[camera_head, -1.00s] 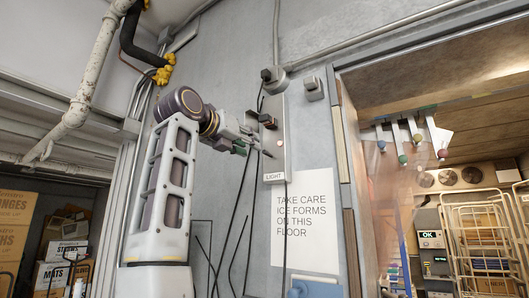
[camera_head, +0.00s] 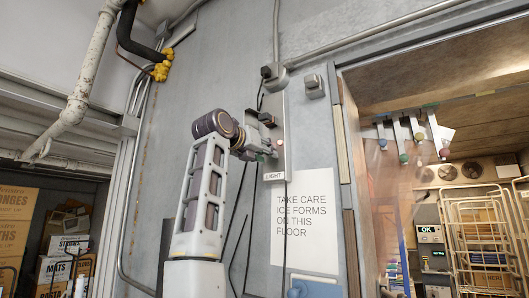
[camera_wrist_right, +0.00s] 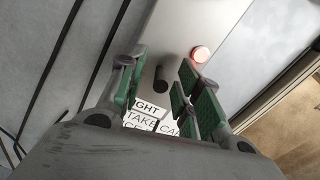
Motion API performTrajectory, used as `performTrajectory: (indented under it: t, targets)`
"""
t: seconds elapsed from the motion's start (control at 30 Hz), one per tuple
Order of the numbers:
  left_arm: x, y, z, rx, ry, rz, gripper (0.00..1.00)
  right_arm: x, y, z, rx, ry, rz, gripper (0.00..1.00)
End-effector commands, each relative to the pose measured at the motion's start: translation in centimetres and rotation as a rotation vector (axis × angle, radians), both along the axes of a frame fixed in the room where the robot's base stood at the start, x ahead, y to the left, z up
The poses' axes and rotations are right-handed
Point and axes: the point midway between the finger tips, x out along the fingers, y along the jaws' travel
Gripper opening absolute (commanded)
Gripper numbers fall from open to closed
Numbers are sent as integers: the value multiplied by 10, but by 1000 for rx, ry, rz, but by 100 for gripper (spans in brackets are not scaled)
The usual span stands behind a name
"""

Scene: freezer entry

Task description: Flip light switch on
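The light switch plate (camera_head: 279,162) is a tall grey metal panel on the wall, with a "LIGHT" label (camera_head: 274,176) at its foot. A round red lamp (camera_head: 279,143) on it looks lit; it also shows in the right wrist view (camera_wrist_right: 200,54). My right gripper (camera_head: 268,155) is at the plate's lower half. In the right wrist view its green-padded fingers (camera_wrist_right: 163,86) are apart, with a dark switch lever (camera_wrist_right: 161,79) in the gap between them. I cannot tell whether either finger touches it. My left gripper is not in view.
A sign (camera_head: 305,225) about ice hangs below and right of the switch. A small grey box (camera_head: 313,86) is fixed up to its right. Black cables hang along the wall. The freezer doorway with clear strips (camera_head: 385,205) opens on the right; boxes (camera_head: 55,268) stand at left.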

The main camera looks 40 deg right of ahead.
Motion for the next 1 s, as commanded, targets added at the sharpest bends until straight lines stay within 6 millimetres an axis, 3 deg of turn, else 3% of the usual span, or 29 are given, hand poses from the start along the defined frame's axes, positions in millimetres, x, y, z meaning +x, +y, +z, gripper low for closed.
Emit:
performTrajectory:
  t: [0.17,0.47,1.0]
  targets:
    - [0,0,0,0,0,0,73,0,0,0,0,0,0,34]
    - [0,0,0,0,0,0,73,0,0,0,0,0,0,0]
    - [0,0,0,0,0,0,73,1,-2,2,49,15,-1,0]
